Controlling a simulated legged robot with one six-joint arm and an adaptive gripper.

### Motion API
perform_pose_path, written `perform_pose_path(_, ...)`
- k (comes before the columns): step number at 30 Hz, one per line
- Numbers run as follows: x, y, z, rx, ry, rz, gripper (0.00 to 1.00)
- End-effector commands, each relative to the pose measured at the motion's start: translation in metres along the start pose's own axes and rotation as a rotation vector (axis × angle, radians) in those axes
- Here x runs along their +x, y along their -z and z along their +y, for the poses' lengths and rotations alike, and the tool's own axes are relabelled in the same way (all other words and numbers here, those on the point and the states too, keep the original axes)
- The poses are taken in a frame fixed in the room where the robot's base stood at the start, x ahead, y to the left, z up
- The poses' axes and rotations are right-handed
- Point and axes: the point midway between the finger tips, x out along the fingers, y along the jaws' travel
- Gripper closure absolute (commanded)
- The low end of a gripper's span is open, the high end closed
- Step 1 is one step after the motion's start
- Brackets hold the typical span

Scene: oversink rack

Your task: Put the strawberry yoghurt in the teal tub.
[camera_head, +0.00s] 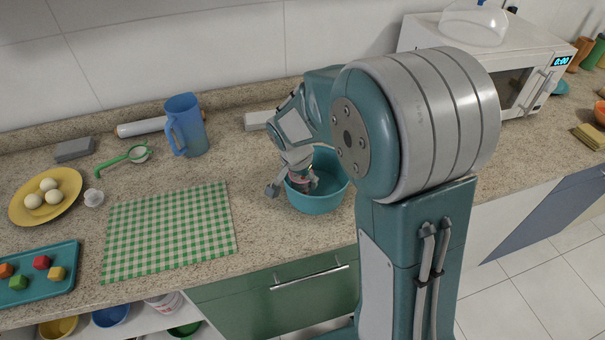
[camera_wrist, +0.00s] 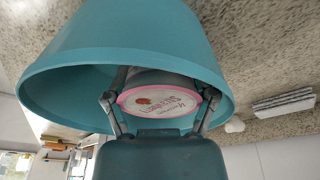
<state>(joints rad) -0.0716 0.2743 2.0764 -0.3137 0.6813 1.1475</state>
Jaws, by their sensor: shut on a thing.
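The teal tub (camera_head: 320,204) stands on the counter to the right of the checked cloth, partly hidden by my arm. My gripper (camera_head: 300,184) reaches down at the tub's left side, over its opening. In the wrist view the strawberry yoghurt (camera_wrist: 158,100), a cup with a pink-rimmed white lid and a strawberry picture, sits between my two fingers. My gripper (camera_wrist: 163,92) is shut on it. The yoghurt is within the tub's rim (camera_wrist: 60,113), at least partly inside. Whether it touches the tub's bottom is hidden.
A green checked cloth (camera_head: 168,232) lies left of the tub. A blue jug (camera_head: 186,126) stands behind it. A yellow plate of eggs (camera_head: 70,187) and a teal tray of coloured cubes (camera_head: 38,285) are at the left. A microwave (camera_head: 513,70) stands back right.

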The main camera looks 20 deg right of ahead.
Motion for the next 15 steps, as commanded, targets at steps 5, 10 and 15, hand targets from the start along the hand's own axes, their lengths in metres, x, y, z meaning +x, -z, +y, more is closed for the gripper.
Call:
perform_pose_path(5, -0.0001, 0.0002, 0.0003, 0.001, 0.000, 0.000, 0.85)
perform_pose_path(10, 0.0005, -0.0001, 0.0000, 0.001, 0.000, 0.000, 0.85)
perform_pose_path(15, 0.0030, -0.0007, 0.0000, 0.000, -0.001, 0.000, 0.85)
